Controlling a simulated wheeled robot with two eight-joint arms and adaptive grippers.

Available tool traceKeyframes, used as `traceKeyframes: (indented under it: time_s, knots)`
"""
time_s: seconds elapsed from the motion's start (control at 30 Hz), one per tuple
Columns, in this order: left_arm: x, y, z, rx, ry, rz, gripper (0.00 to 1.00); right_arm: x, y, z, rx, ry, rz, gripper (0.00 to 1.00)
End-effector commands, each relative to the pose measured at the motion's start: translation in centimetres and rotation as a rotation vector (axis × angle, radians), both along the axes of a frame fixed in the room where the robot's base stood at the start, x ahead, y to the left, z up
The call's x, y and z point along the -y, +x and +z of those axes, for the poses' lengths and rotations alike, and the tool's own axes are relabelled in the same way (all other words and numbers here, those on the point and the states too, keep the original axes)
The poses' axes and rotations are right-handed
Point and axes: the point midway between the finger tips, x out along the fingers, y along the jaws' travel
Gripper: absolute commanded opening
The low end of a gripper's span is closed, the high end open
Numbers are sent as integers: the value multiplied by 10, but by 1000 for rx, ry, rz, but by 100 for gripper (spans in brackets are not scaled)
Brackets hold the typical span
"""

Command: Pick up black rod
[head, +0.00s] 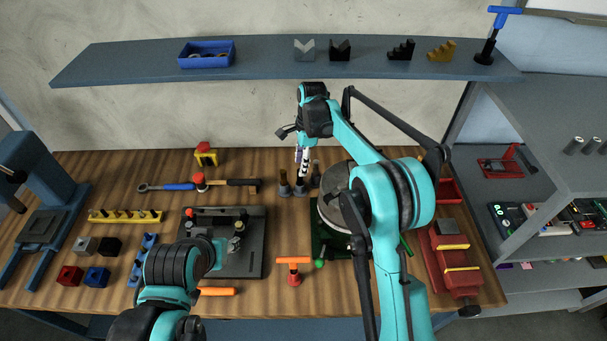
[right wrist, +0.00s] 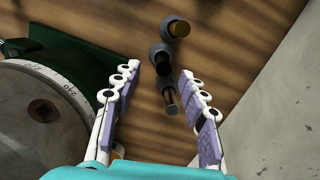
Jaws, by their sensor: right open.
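Several short upright rods stand close together on the wooden bench. In the right wrist view one has a brass-coloured top (right wrist: 178,28), one is black (right wrist: 162,65) and one has a grey metal top (right wrist: 171,98). The black rod is the middle one there. In the head view the rods (head: 284,187) stand behind the bench's middle, partly hidden by my right gripper (head: 301,170). My right gripper (right wrist: 160,73) is open and empty, pointing down just above the rods, its padded fingers on either side of the grey-topped one.
A round metal plate on a green base (right wrist: 45,115) is close beside the right gripper. A hammer (head: 235,182) and ratchet lie left of the rods. A black fixture plate (head: 250,262) lies in front. A shelf (head: 270,68) hangs above the back.

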Motion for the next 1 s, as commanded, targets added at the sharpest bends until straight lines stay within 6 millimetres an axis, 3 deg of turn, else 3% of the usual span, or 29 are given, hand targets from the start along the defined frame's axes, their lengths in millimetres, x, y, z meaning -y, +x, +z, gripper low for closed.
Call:
traceKeyframes:
  time_s: [0.33, 0.6, 0.83, 1.0]
  knots:
    - [0, 0, -9, 0, 0, 0, 40, -3, 2, -34, 0, 0, 0, 43]
    - [0, 0, -19, 0, 0, 0, 40, -5, 5, -72, 0, 0, 0, 43]
    - [0, 0, -18, 0, 0, 0, 40, -6, 5, -73, 0, 0, 0, 43]
    - [0, 0, -18, 0, 0, 0, 40, -5, 5, -73, 0, 0, 0, 0]
